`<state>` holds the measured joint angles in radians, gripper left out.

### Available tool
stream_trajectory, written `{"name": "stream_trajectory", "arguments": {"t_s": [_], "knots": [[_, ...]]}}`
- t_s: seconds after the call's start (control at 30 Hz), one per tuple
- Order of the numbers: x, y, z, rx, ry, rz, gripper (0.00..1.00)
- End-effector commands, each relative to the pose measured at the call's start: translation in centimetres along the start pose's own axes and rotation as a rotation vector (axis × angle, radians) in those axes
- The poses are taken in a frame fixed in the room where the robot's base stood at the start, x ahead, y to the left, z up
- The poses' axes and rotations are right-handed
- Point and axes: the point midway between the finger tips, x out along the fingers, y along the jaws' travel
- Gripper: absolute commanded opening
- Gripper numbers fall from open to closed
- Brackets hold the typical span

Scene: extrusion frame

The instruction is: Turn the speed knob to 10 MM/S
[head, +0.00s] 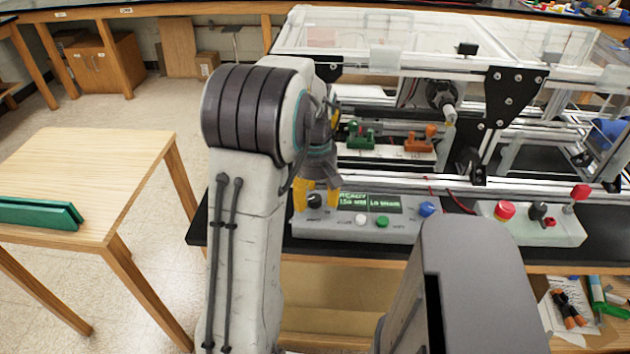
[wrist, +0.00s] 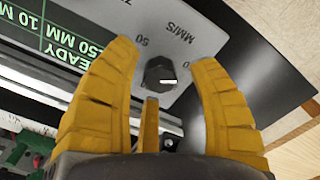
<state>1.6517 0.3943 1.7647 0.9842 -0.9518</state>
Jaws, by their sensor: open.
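The black speed knob (wrist: 160,73) sits on the pale grey control box (head: 350,231). A white mark shows on the knob's lower right in the wrist view. Printed "50" and "MM/S" show beside it; other dial numbers are hidden or cut off. My gripper (wrist: 167,55) is open, with yellow fingers on either side of the knob and a gap to each. A third finger is just below the knob in the picture. In the head view my gripper (head: 317,204) is over the box's left end. The green-lettered display (wrist: 55,45) is partly cut off.
A white button (head: 361,221), a green button (head: 382,222) and a blue button (head: 427,209) are on the same box. A second box with a red button (head: 504,210) stands to the right. The extrusion frame (head: 395,183) rises behind.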

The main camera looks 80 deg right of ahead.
Motion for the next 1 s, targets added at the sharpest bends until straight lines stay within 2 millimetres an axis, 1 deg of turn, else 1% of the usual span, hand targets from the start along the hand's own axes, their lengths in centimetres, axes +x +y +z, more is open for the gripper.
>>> {"name": "stream_trajectory", "arguments": {"t_s": [0.17, 0.4, 0.6, 0.8, 1.0], "knots": [[-2.3, 0.1, -0.1, 0.000, 0.003, 0.004, 0.55], [-6.5, 0.1, -0.1, 0.000, 0.003, 0.004, 0.55], [-9.3, 0.1, 0.0, 0.000, 0.001, 0.002, 0.55], [-10.9, 0.0, 0.0, 0.000, 0.000, 0.000, 0.55], [-11.5, 0.0, 0.0, 0.000, 0.000, 0.000, 0.55]]}}
